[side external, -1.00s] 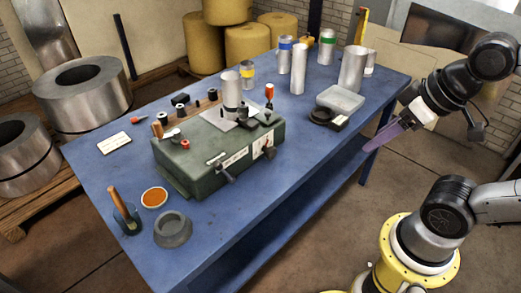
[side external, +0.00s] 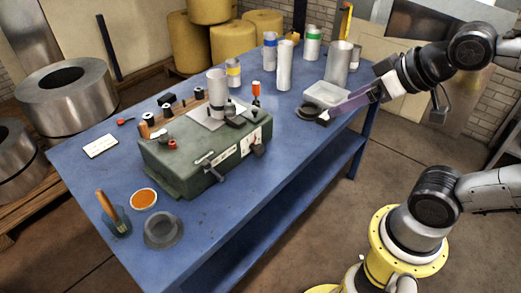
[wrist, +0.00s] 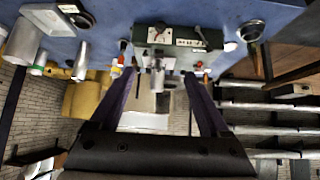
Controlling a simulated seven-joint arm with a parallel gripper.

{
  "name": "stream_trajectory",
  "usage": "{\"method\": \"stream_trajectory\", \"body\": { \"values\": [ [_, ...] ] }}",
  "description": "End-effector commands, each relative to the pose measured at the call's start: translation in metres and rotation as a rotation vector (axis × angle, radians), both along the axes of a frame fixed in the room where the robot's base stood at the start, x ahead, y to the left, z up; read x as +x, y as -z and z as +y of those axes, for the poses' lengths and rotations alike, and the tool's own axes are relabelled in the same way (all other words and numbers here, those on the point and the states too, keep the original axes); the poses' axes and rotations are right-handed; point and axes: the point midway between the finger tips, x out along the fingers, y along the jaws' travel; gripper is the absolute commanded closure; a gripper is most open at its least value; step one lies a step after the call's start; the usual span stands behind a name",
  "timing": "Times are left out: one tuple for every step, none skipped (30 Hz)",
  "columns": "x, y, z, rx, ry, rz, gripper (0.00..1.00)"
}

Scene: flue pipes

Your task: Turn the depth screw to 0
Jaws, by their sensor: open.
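A green machine (side external: 165,165) stands on the blue table, with a grey metal tube (side external: 217,92) upright on its top plate. Its front carries white labels (side external: 222,163), a lever-like handle (side external: 212,171) and a dark knob (side external: 258,150). A red knob (side external: 172,144) sits on its top. I cannot tell which part is the depth screw, and no scale is readable. My gripper (side external: 326,119), with purple fingers, is open and empty at the table's right edge, apart from the machine. In the wrist view the machine (wrist: 180,38) lies beyond the spread fingertips (wrist: 160,73).
A clear tray (side external: 326,94) and a dark round item (side external: 309,112) lie by my fingers in the side view. Several metal tubes (side external: 285,65) stand at the back. A grey bowl (side external: 163,231) and an orange dish (side external: 144,199) are at the front left.

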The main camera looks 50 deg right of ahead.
Motion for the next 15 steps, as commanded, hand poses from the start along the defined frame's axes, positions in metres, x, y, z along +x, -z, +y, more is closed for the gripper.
{"method": "stream_trajectory", "body": {
  "values": [
    [0.017,-0.009,-0.002,-0.012,0.002,-0.072,0.2],
    [0.028,-0.014,-0.004,-0.02,0.003,-0.116,0.2],
    [0.042,-0.02,-0.006,-0.03,0.004,-0.171,0.2],
    [0.053,-0.024,-0.007,-0.036,0.004,-0.209,0.2],
    [0.063,-0.027,-0.008,-0.043,0.001,-0.245,0.2],
    [0.077,-0.03,-0.009,-0.05,-0.002,-0.29,0.2],
    [0.087,-0.032,-0.01,-0.055,-0.006,-0.321,0.2],
    [0.096,-0.032,-0.011,-0.057,-0.011,-0.351,0.2],
    [0.109,-0.032,-0.012,-0.059,-0.021,-0.386,0.2],
    [0.117,-0.031,-0.012,-0.06,-0.029,-0.411,0.2],
    [0.126,-0.028,-0.012,-0.058,-0.04,-0.434,0.2],
    [0.137,-0.024,-0.012,-0.053,-0.053,-0.462,0.2],
    [0.144,-0.02,-0.012,-0.048,-0.064,-0.482,0.2],
    [0.151,-0.015,-0.012,-0.04,-0.077,-0.498,0.2],
    [0.16,-0.007,-0.012,-0.026,-0.094,-0.52,0.2]
  ]
}}
